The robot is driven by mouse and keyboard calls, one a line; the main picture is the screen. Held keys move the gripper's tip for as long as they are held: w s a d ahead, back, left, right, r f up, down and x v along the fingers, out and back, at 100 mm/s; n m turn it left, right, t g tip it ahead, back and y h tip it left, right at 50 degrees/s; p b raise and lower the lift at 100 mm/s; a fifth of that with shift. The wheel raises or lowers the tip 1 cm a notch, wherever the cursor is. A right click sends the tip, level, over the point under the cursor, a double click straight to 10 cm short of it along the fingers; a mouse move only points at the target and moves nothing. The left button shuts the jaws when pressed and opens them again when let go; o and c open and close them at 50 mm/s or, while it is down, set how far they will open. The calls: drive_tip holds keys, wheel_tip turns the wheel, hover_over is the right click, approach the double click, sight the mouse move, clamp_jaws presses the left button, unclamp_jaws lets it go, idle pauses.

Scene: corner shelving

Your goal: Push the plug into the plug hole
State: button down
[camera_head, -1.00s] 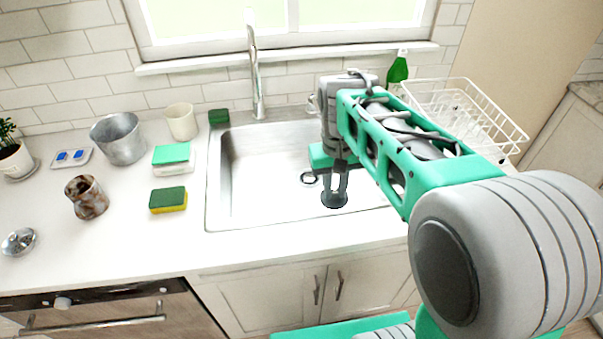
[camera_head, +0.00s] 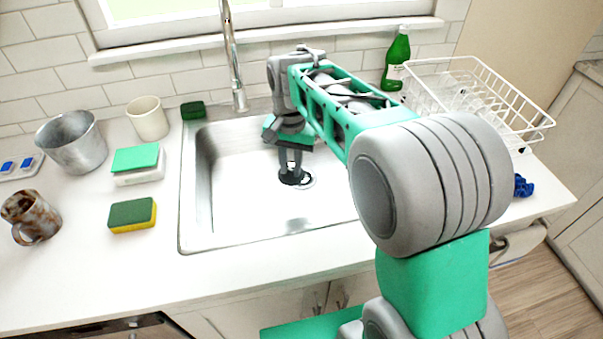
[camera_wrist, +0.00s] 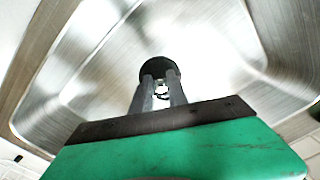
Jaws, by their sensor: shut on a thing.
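The plug (camera_head: 292,178) is a black round disc low in the sink, right under my gripper. My gripper (camera_head: 291,172) points down into the steel sink (camera_head: 225,210) and is shut on the plug. In the wrist view the plug (camera_wrist: 158,68) shows as a dark disc at the tips of my gripper (camera_wrist: 160,82). The plug hole (camera_head: 309,181) shows only as a thin pale metal rim beside the plug; the plug and fingers hide the rest. I cannot tell whether the plug sits in the hole or just above it.
The tap (camera_head: 236,70) rises behind the sink. A dish rack (camera_head: 510,85) and a green bottle (camera_head: 397,60) stand to the right. A sponge (camera_head: 132,215), a cream cup (camera_head: 148,118) and a metal pot (camera_head: 72,142) stand on the left counter. The sink floor around the gripper is clear.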

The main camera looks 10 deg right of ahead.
drive_tip(key=w+d+f, duration=0.1)
drive_tip(key=w+f, duration=0.1)
drive_tip(key=w+d+f, duration=0.2)
drive_tip(key=w+f, duration=0.1)
drive_tip(key=w+d+f+p, duration=0.1)
drive_tip(key=w+f, duration=0.1)
drive_tip(key=w, duration=0.1)
drive_tip(key=shift+d+f, duration=0.35)
drive_tip(key=shift+f, duration=1.8)
drive_tip(key=c, duration=1.3)
unclamp_jaws()
drive_tip(key=shift+r, duration=0.1)
wheel_tip(320, 180, up, 12)
drive_tip(key=shift+d, duration=0.15)
drive_tip(key=shift+r, duration=0.15)
